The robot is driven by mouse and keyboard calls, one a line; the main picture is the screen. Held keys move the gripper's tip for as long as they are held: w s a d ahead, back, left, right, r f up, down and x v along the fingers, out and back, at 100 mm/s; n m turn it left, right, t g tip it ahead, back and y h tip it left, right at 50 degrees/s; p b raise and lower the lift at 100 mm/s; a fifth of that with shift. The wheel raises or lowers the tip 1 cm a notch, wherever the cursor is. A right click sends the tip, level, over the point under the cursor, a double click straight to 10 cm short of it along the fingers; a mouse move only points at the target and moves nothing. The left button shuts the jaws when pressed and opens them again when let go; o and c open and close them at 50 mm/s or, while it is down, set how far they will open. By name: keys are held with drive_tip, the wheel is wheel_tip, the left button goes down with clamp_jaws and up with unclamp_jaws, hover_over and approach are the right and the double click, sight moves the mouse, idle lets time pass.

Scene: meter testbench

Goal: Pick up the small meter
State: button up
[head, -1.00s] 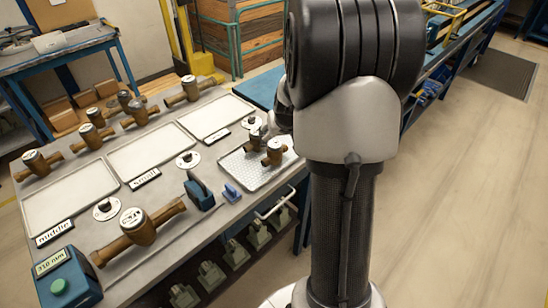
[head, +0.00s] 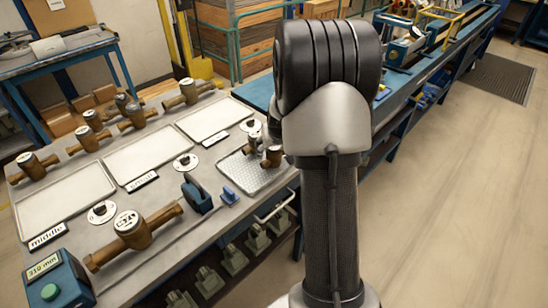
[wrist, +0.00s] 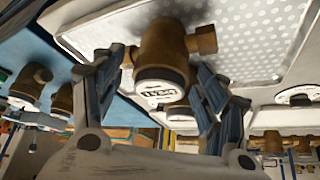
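In the wrist view a small brass meter (wrist: 163,62) with a white round dial stands between the two fingers of my gripper (wrist: 160,75). The fingers are spread on either side, with a visible gap on the left; contact on the right is unclear. The meter rests on a perforated metal tray (wrist: 265,30). In the head view two small brass meters, one behind (head: 253,143) and one in front (head: 272,157), stand on that tray (head: 240,178). I cannot tell which is between the fingers. My arm hides most of the gripper there.
A large brass meter (head: 132,230) lies at the bench front, beside a blue display box (head: 55,280). Several other meters stand along the back left. Empty trays (head: 150,155), a blue clamp (head: 197,195) and label plates share the bench. The floor (head: 450,200) at right is clear.

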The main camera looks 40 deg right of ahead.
drive_tip(key=c, duration=1.3)
drive_tip(key=shift+c, duration=0.4)
drive_tip(key=shift+r, duration=0.1)
